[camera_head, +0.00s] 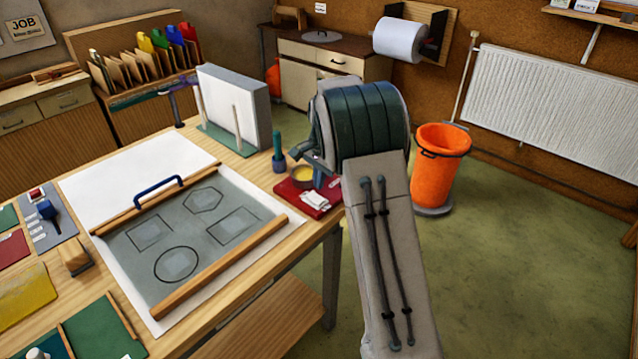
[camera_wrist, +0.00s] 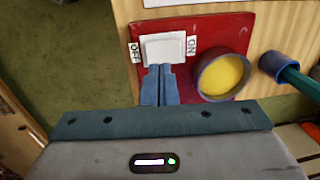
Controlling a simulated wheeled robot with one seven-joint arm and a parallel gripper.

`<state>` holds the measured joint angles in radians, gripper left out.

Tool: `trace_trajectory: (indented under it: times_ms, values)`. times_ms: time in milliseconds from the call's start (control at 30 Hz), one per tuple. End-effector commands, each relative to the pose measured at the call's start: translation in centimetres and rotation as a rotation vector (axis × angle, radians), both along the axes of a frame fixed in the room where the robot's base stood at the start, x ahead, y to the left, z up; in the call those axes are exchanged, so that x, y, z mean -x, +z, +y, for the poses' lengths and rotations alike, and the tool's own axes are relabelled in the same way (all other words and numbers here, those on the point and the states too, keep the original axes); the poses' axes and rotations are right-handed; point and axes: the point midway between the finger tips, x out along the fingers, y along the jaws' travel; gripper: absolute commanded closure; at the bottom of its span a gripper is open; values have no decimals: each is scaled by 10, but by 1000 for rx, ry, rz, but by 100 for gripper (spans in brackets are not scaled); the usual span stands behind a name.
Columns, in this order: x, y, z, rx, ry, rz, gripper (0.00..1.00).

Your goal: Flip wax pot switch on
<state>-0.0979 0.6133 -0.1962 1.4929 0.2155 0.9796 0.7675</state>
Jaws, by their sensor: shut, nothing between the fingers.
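The wax pot (camera_head: 302,175) is a round pot of yellow wax on a red base (camera_head: 290,190) at the right end of the bench. In the wrist view the yellow wax (camera_wrist: 222,75) is right of my gripper. The white rocker switch (camera_wrist: 162,48) sits on the red base (camera_wrist: 230,27), with an OFF label (camera_wrist: 134,51) at its left and an ON label (camera_wrist: 191,47) at its right. My gripper (camera_wrist: 159,70) is shut and empty, its fingertips at the rocker's near edge. I cannot tell whether they touch, or which way the rocker is tipped.
A blue holder with a green-handled tool (camera_wrist: 275,66) stands right of the pot. A white upright board (camera_head: 235,105) stands at the back. An orange bin (camera_head: 438,170) stands on the floor to the right.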

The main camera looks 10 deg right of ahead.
Motion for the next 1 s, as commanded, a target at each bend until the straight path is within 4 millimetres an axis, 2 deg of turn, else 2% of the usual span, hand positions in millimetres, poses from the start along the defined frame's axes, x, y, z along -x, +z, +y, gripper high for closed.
trace_trajectory:
  times_ms: [33,200,400,600,1000]
  values:
    - [-1,13,0,0,1,-11,100]
    - [3,53,-4,0,-2,-11,100]
    - [5,84,-7,-1,-4,-11,100]
    - [7,94,-7,-1,-3,-9,100]
    - [12,94,-8,-6,-5,-13,100]
